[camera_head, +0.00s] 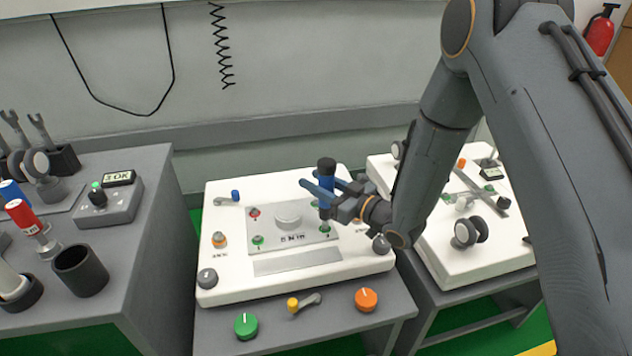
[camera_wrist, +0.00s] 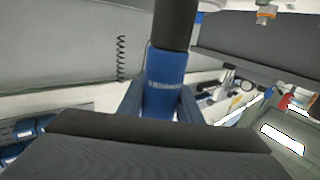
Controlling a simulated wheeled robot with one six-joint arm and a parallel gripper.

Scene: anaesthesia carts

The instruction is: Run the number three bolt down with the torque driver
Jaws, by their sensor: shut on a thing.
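My gripper (camera_head: 329,190) is shut on an upright torque driver (camera_head: 327,172) with a blue body and black top. In the wrist view the driver's blue body (camera_wrist: 166,80) stands between my fingers. Its lower end is over the right side of a grey plate (camera_head: 292,237) marked "8 Nm", on a white cart top (camera_head: 225,292). A green-marked bolt (camera_head: 324,228) is right under it; I cannot tell whether they touch. A red-marked bolt (camera_head: 254,213) and another green-marked bolt (camera_head: 257,240) sit on the plate's left. The bolt numbers are too small to read.
A red-handled driver (camera_head: 25,216), a black cup (camera_head: 80,271) and a box labelled "3 OK" (camera_head: 118,178) stand on the left cart. Green (camera_head: 246,326) and orange (camera_head: 366,299) knobs are at the front. Another white-topped cart (camera_head: 450,260) stands right.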

